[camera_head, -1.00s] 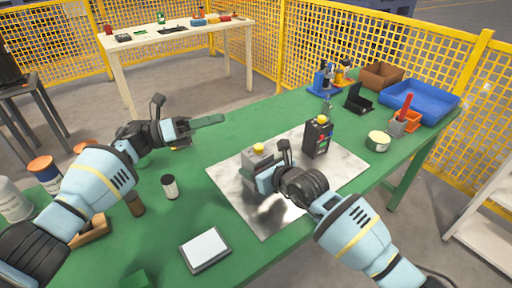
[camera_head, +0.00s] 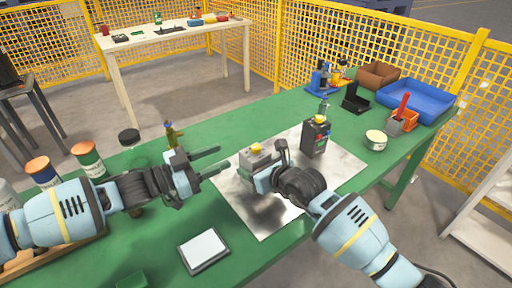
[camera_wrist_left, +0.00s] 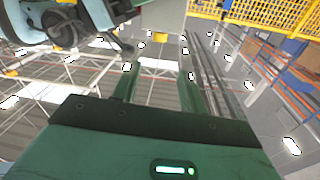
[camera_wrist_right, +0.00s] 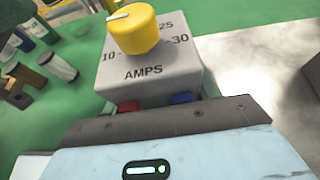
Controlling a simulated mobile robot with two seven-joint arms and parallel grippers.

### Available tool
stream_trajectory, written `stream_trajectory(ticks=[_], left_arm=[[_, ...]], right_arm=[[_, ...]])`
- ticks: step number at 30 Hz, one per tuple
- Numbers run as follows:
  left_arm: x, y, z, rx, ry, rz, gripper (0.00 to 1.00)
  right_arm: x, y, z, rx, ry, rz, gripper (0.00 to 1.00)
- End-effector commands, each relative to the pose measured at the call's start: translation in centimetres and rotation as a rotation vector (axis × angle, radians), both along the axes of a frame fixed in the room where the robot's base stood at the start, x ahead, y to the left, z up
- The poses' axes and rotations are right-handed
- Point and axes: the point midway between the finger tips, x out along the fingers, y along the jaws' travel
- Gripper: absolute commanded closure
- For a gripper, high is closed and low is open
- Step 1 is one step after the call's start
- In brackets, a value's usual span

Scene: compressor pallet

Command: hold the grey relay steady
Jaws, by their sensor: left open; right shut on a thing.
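The grey relay (camera_head: 254,160) is a grey box with a yellow knob, on the metal sheet (camera_head: 275,215) on the green table. My right gripper (camera_head: 268,170) is shut on it. In the right wrist view the relay (camera_wrist_right: 150,70) fills the upper middle, with AMPS lettering and a red and a blue terminal; the finger contact is hidden there. My left gripper (camera_head: 224,157) is open and empty just left of the relay, its fingers pointing towards it. In the left wrist view the relay (camera_wrist_left: 160,12) shows beyond the two fingers, knob downward in the picture.
A black relay (camera_head: 315,138) with a yellow knob stands behind on the sheet. A tablet-like panel (camera_head: 204,250) lies at the front. Several jars, such as an orange-lidded one (camera_head: 42,172), stand left behind my left arm. A blue tray (camera_head: 418,98) and a tin (camera_head: 376,139) are at right.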

Motion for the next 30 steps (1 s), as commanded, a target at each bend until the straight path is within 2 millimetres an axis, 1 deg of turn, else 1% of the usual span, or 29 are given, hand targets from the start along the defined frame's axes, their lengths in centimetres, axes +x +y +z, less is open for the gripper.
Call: stream_trajectory(ticks=[1, 4, 10, 13, 17, 24, 30], left_arm=[[-0.3, 0.2, -0.5, -0.011, 0.052, 0.004, 0.57], [-0.5, 0.3, -1.1, -0.026, 0.116, 0.010, 0.57], [-0.6, 0.2, -1.3, -0.030, 0.134, 0.012, 0.57], [-0.3, -0.3, -1.3, -0.031, 0.133, 0.011, 0.57], [0.5, -1.8, -1.3, -0.032, 0.132, 0.010, 0.57], [2.8, -5.6, -1.2, -0.031, 0.128, 0.010, 0.57], [4.4, -8.2, -1.2, -0.030, 0.129, 0.011, 0.57]], right_arm=[[0.0, 0.0, -0.1, -0.002, 0.001, -0.001, 0.73], [0.0, 0.0, -0.1, -0.002, 0.001, -0.001, 0.73], [0.0, 0.0, -0.1, -0.002, 0.001, -0.001, 0.73], [0.0, 0.0, -0.1, -0.001, 0.002, 0.000, 0.73], [0.0, 0.0, -0.1, -0.001, 0.002, 0.000, 0.73], [0.0, 0.0, -0.1, -0.001, 0.002, 0.000, 0.73], [0.0, 0.0, -0.1, -0.001, 0.002, 0.000, 0.73]])
